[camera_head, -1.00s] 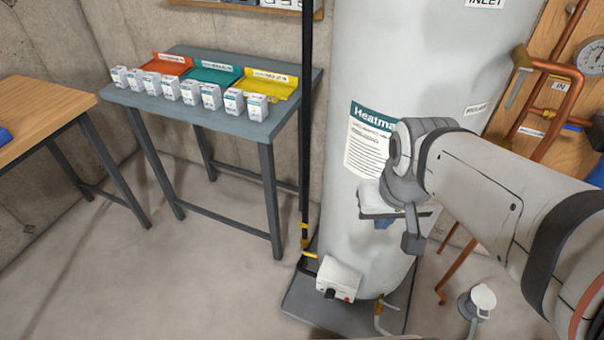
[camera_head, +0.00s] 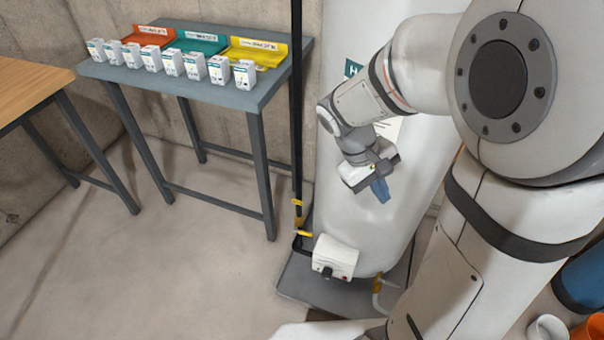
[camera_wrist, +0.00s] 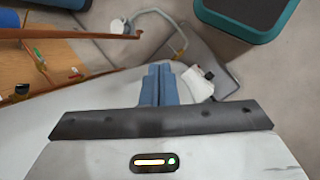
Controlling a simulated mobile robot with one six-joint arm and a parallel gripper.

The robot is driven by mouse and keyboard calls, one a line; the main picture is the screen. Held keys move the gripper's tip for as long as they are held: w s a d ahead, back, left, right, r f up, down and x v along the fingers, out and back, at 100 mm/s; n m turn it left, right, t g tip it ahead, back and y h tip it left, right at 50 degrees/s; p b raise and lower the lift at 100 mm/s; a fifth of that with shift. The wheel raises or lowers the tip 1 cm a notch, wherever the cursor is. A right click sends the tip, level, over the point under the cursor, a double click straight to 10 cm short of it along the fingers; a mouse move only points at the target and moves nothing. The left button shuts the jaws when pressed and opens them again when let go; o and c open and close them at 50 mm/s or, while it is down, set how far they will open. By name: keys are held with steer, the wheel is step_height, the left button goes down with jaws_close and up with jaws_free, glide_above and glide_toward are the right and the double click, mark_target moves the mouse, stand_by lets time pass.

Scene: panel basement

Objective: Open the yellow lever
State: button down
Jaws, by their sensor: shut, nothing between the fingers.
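The yellow lever (camera_head: 304,234) is small and sits low on the black vertical pipe, just left of the water heater and above its white control box. It points to the right, roughly level. My gripper (camera_head: 381,191) is in front of the white heater tank, above and to the right of the lever and apart from it. Its blue fingers are shut and empty, and they also show in the wrist view (camera_wrist: 158,84). I cannot make out the lever in the wrist view.
The white control box (camera_head: 335,257) juts from the tank (camera_head: 330,190) below the lever. The black pipe (camera_head: 297,100) rises beside it. A grey table (camera_head: 190,85) with several small boxes and coloured trays stands at left. The floor (camera_head: 190,270) before it is clear.

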steer(key=w+a+f+n+t+h+b, duration=0.1)
steer(key=w+f+n+h+b, duration=0.3)
steer(key=f, duration=0.5)
steer(key=w+a+f+n+h+b, duration=0.1)
steer(key=w+f+n+h+b, duration=0.15)
steer(key=w+f, duration=0.5)
steer(key=n+t+y+b, duration=0.5)
steer(key=n+t+b, duration=0.8)
steer(key=n+t, duration=0.6)
glide_toward(303, 232)
steer(key=s+f+n+g, duration=0.1)
steer(key=s+f, duration=0.3)
steer(key=f, duration=0.2)
steer(key=shift+f, duration=0.15)
steer(key=w+d+r+b, duration=0.1)
steer(key=w, duration=0.2)
steer(key=w+d+r, duration=0.1)
steer(key=w, duration=0.2)
steer(key=w+d+r+b, duration=0.1)
steer(key=w+d, duration=0.1)
steer(key=w, duration=0.1)
steer(key=shift+w+r+b, duration=0.2)
steer(key=shift+w+b, duration=0.15)
steer(key=shift+w, duration=0.05)
steer(key=shift+r, duration=0.55)
